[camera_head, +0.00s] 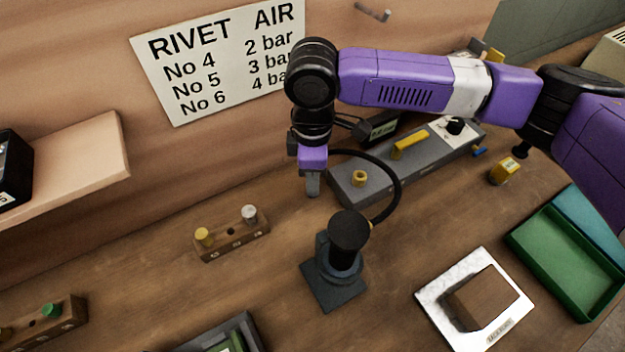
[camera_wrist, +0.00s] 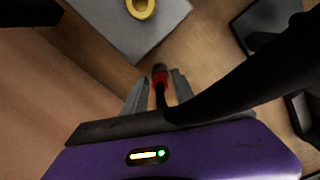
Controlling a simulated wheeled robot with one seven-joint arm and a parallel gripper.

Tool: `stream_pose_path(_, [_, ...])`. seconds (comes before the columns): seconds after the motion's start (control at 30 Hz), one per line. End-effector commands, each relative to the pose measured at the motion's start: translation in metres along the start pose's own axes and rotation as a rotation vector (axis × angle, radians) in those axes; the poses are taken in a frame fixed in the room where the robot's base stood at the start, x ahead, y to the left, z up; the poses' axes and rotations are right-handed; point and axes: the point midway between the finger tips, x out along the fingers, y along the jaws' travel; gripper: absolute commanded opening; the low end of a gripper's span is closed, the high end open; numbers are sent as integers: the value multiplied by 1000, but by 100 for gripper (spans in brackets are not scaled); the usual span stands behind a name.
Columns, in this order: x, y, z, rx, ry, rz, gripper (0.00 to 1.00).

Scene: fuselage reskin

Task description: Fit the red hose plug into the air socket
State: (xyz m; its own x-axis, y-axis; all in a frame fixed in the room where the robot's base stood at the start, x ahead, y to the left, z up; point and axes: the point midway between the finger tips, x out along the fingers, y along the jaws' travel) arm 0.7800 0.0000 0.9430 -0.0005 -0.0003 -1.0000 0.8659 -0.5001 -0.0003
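The red hose plug (camera_wrist: 160,77) is between my gripper's fingertips in the wrist view, with its black hose (camera_wrist: 162,98) running back between the fingers. My gripper (camera_head: 313,188) is shut on it; in the head view the plug itself is hard to make out. The hose arcs right and down from the gripper to beside the black tool (camera_head: 348,232). A yellow ring, which looks like the air socket (camera_head: 359,183), stands on the left end of the grey panel (camera_head: 425,168). The ring also shows at the top of the wrist view (camera_wrist: 141,15), ahead of the plug and apart from it.
The grey panel also carries a yellow bar handle (camera_head: 410,146) and a black knob (camera_head: 455,126). A wooden block with pegs (camera_head: 233,242) sits to the left. A green tray (camera_head: 565,262) and a white plate with a brown block (camera_head: 483,298) lie right. Bare bench separates them.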

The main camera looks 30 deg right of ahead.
Motion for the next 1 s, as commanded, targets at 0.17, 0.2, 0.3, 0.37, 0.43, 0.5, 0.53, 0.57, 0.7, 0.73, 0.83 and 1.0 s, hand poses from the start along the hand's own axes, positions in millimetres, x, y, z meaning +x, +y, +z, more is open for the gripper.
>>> stream_pose_path(0.17, [0,0,0,0,0,0,13])
stream_pose_path(0.2, [0,0,0,0,0,0,5])
stream_pose_path(0.3, [0,0,0,0,0,0,0])
stream_pose_path(0.37, [0,0,0,0,0,0,0])
stream_pose_path(0.43, [-1,0,0,0,0,0,0])
stream_pose_path(0.5, [-1,0,0,0,0,0,0])
stream_pose_path(0.53, [-2,0,0,0,1,0,0])
stream_pose_path(0.57, [-2,0,0,0,1,0,0])
stream_pose_path(0.7, [-6,0,0,0,1,0,0])
stream_pose_path(0.73, [-6,0,0,0,1,0,0])
stream_pose_path(0.83, [-8,0,0,0,1,0,0])
stream_pose_path(1.0, [-12,0,0,0,1,0,0])
